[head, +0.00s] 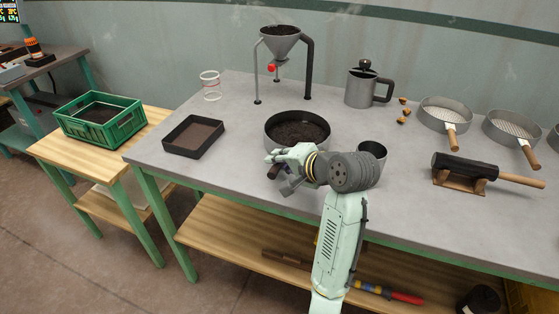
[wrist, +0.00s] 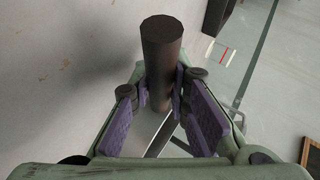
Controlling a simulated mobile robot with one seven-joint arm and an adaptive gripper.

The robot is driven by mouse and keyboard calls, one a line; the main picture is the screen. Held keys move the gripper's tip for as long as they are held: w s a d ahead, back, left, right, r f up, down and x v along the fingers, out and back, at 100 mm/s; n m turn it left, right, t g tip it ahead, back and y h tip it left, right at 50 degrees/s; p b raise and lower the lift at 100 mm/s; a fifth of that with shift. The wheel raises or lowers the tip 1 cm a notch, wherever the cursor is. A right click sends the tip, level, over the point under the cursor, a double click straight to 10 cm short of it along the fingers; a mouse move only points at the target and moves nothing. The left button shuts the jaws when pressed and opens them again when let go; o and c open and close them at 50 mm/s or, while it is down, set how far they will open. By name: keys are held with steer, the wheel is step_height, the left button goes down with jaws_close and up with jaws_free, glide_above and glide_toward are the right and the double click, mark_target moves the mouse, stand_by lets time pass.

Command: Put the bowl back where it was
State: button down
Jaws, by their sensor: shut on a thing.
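A wide round dark bowl (head: 297,114) with dark grainy soil in it is at the middle of the grey table in the head view. My gripper (head: 281,176) is just in front of the bowl, over the table's front part. In the wrist view its purple-padded fingers (wrist: 161,97) are shut on a dark cylinder (wrist: 162,48), which looks like a handle. A dark end of it shows below the gripper in the head view. I cannot tell whether the cylinder is joined to the bowl. The bowl's front is partly hidden by my arm.
A shallow square tray (head: 194,138) is left of the bowl, and a funnel stand (head: 281,42) is behind it. A dark cup (head: 371,152) stands close to my wrist. A metal jug (head: 361,90), sieves (head: 447,113) and a roller tool (head: 464,167) are to the right.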

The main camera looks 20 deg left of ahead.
steer(key=c, duration=1.8)
jaws_free()
steer(key=shift+f, duration=0.1)
steer(key=shift+s+d+r, duration=0.15)
steer(key=shift+d+r, duration=0.1)
steer(key=shift+r, duration=0.1)
steer(key=v, duration=1)
steer(key=shift+p, duration=0.3)
steer(key=shift+s+d+r, duration=0.25)
steer(key=shift+s+d, duration=0.15)
steer(key=shift+d, duration=0.1)
